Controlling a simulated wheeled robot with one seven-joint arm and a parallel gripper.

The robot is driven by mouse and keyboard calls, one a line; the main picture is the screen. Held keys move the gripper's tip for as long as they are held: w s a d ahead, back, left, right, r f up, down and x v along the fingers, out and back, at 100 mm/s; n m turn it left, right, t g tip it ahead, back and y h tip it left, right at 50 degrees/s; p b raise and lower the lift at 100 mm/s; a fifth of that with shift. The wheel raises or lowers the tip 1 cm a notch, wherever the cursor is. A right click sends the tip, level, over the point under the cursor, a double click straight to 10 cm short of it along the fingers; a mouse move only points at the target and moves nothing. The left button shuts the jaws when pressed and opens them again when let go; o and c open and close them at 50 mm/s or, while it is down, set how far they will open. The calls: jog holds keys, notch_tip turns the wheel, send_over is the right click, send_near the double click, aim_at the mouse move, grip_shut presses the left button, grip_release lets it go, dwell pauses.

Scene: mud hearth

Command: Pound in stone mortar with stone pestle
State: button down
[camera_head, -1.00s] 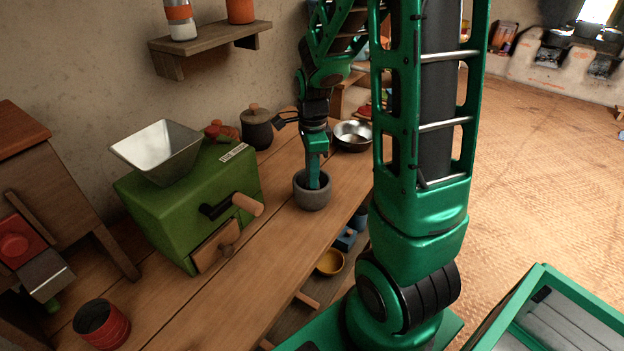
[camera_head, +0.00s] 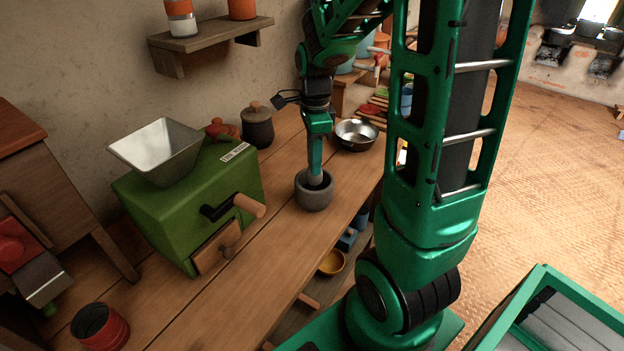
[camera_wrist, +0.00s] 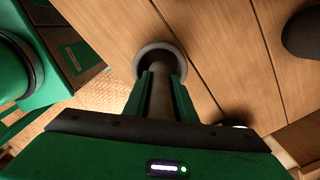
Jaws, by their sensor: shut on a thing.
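The grey stone mortar (camera_head: 314,197) stands on the wooden bench, to the right of the green grinder. My gripper (camera_head: 315,168) points down above it, shut on the stone pestle. The grey pestle (camera_head: 315,180) shows between the fingertips and the mortar, and its lower end is inside the bowl. In the wrist view the pestle (camera_wrist: 161,98) runs between the two green fingers (camera_wrist: 161,90) into the dark opening of the mortar (camera_wrist: 160,48). The pestle's foot is hidden in the bowl, so I cannot tell whether it touches the bottom.
The green grinder (camera_head: 190,215) with a metal hopper and a crank stands left of the mortar. A dark lidded jar (camera_head: 257,128) and a steel bowl (camera_head: 357,135) stand behind. A red tin (camera_head: 101,327) is at the front left. The bench (camera_head: 262,262) before the mortar is clear.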

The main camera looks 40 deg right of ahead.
aim_at(316, 186)
notch_tip(316, 186, down, 5)
jog(key=shift+s+a+f, duration=0.1)
jog(key=shift+s+f, duration=0.15)
jog(key=shift+s, duration=0.35)
jog(key=shift+r, duration=0.25)
jog(key=shift+w+r, duration=0.45)
jog(key=shift+w, duration=0.2)
jog(key=shift+w+r, duration=0.45)
jog(key=shift+w, duration=0.15)
jog(key=r, duration=0.1)
jog(key=s+r, duration=0.1)
jog(key=shift+s+r, duration=0.15)
jog(key=shift+r, duration=0.25)
jog(key=shift+r, duration=0.15)
